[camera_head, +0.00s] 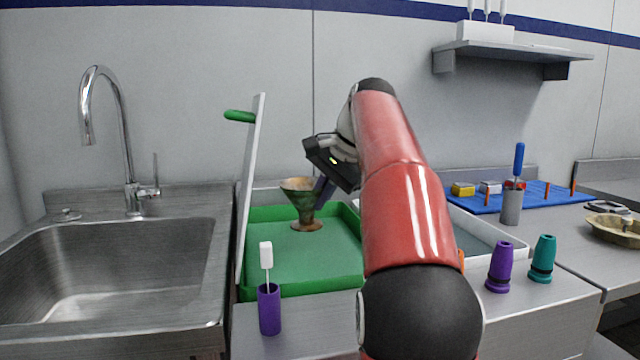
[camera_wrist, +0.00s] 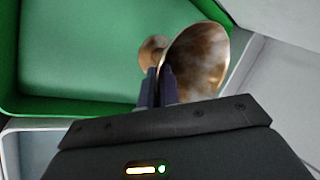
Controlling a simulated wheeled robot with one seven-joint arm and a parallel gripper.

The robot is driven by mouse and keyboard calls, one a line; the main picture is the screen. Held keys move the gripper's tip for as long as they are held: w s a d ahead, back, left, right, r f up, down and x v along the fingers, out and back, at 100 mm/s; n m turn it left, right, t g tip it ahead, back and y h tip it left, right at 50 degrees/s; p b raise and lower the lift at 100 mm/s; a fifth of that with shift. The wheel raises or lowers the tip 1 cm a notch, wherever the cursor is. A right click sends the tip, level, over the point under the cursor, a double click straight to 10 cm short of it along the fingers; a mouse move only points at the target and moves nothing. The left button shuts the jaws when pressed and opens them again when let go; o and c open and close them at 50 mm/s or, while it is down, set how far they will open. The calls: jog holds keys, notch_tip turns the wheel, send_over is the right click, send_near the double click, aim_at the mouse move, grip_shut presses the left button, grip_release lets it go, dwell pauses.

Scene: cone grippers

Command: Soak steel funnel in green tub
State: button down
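The steel funnel (camera_head: 303,196) is brown-stained, with a wide cone on top, a narrow waist and a flared foot. It is upright over the back part of the green tub (camera_head: 297,289); I cannot tell whether its foot touches the green surface inside. My gripper (camera_head: 320,194) reaches it from the right, its dark fingers at the waist. In the wrist view the fingers (camera_wrist: 158,86) are close together on the neck of the funnel (camera_wrist: 196,62), with the green tub (camera_wrist: 70,108) around and below. The far side of the neck is hidden.
A pale lid (camera_head: 250,175) with a green handle stands upright at the tub's left edge. A purple holder (camera_head: 269,310) with a white-headed tool stands in front. A white tub (camera_head: 515,246) is behind my arm, with purple (camera_head: 500,268) and teal (camera_head: 542,260) cones nearby. The sink (camera_head: 120,265) is left.

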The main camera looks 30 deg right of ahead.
aim_at(318, 227)
notch_tip(318, 227, down, 6)
jog(key=shift+r+b, duration=0.15)
jog(key=shift+b, duration=0.8)
notch_tip(318, 227, down, 6)
jog(key=b, duration=0.6)
jog(key=shift+b, duration=0.35)
dwell(3.1)
notch_tip(318, 227, up, 9)
jog(key=p, duration=0.8)
jog(key=shift+p, duration=0.4)
jog(key=shift+r, duration=2.75)
